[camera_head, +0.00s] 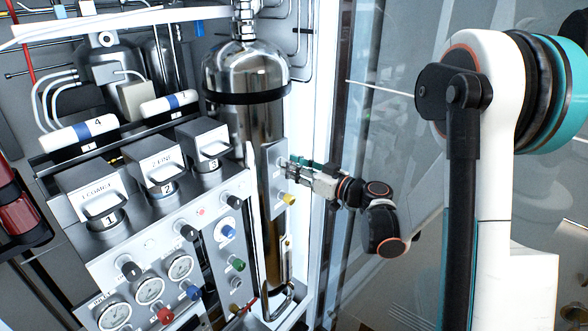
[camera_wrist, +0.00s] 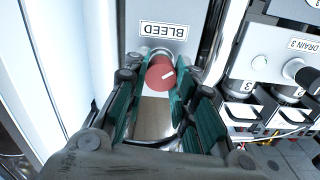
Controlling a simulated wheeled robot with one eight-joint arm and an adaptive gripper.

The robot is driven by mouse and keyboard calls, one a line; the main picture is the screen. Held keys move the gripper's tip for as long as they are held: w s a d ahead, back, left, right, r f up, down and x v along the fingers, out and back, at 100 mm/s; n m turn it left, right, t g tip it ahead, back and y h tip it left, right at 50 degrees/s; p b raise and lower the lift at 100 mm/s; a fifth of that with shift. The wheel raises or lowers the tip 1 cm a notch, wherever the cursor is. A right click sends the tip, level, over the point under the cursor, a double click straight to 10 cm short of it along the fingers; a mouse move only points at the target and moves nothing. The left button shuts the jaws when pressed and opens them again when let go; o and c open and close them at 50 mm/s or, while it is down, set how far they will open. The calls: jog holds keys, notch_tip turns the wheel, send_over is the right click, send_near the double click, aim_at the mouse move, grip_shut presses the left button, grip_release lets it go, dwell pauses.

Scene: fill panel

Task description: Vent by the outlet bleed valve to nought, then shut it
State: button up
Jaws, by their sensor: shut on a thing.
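In the head view my gripper (camera_head: 293,163) reaches the small grey panel (camera_head: 273,168) on the tall metal cylinder from the right. The knob cannot be made out there. Three round gauges (camera_head: 149,290) stand at the lower left; their needles are too small to read.
A yellow knob (camera_head: 289,199) sits just below my gripper. Blue (camera_head: 228,232), green (camera_head: 238,264) and red (camera_head: 166,314) knobs are on the panels to the left. The tall cylinder (camera_head: 245,75) stands behind. A glass door (camera_head: 345,120) is close on the right.

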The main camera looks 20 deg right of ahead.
jog(key=m+b, duration=0.2)
jog(key=m, duration=0.6)
jog(key=m+b, duration=0.2)
jog(key=m, duration=0.7)
jog(key=m+b, duration=0.1)
jog(key=m, duration=0.7)
jog(key=shift+f+b, duration=0.3)
jog(key=shift+b, duration=0.1)
jog(key=shift+m, duration=0.4)
jog(key=o, duration=1.1)
jog(key=shift+d, duration=0.1)
jog(key=shift+c, duration=0.2)
